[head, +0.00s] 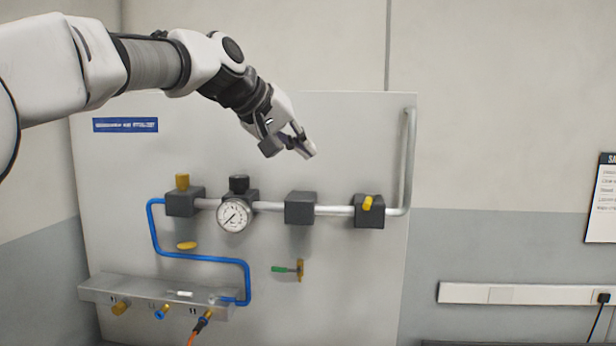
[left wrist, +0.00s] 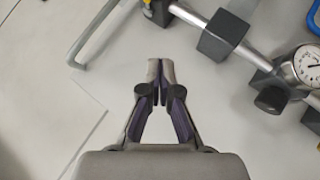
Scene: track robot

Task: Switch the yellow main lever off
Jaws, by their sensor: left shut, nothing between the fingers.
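The yellow lever (head: 367,203) sits on the front of the dark valve block (head: 369,214) at the right end of the pipe. It looks short and slightly tilted. In the left wrist view that valve block (left wrist: 158,12) is at the top edge, with only a sliver of yellow showing. My left gripper (head: 303,147) is above and left of the lever, in front of the panel and apart from it. In the left wrist view its fingertips (left wrist: 160,72) are together with nothing between them. My right gripper is out of view.
A vertical pipe (head: 409,150) rises at the right. A small green handle (head: 284,269) sits below.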

